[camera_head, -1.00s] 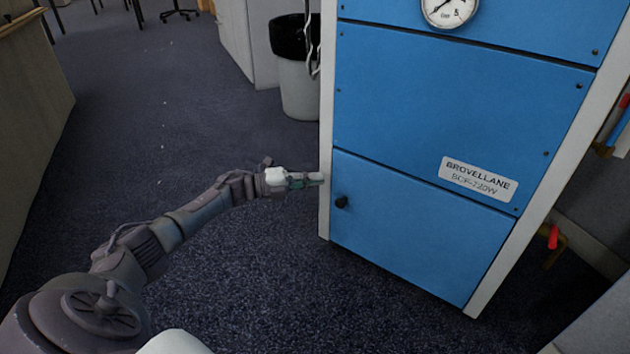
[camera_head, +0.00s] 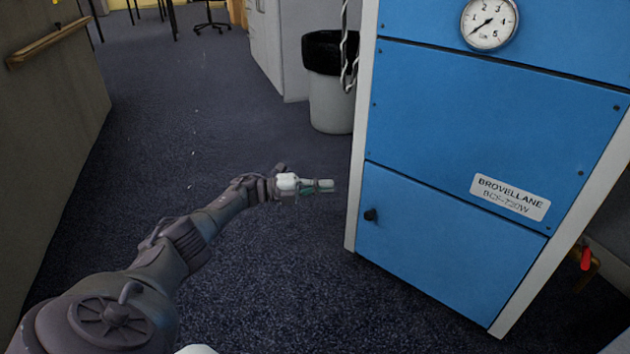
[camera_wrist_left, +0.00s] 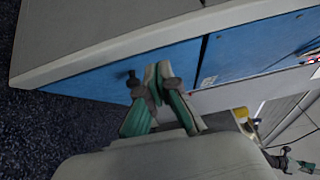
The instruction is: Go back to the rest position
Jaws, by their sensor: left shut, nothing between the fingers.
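My left gripper (camera_head: 326,185) is held out over the carpet, to the left of the blue cabinet (camera_head: 480,110). Its fingers look closed together and hold nothing. In the head view a small gap of carpet shows between the fingertips and the white cabinet edge. In the left wrist view the left gripper (camera_wrist_left: 156,80) points toward the cabinet (camera_wrist_left: 110,76), close to its black knob (camera_wrist_left: 132,78). The knob also shows on the lower panel in the head view (camera_head: 371,215).
A grey bin (camera_head: 331,100) with a black liner stands behind the cabinet's left side. A grey partition with a wooden rail (camera_head: 45,45) stands at the left. A red-handled valve (camera_head: 586,259) is at the right. Open carpet (camera_head: 200,130) lies between partition and cabinet.

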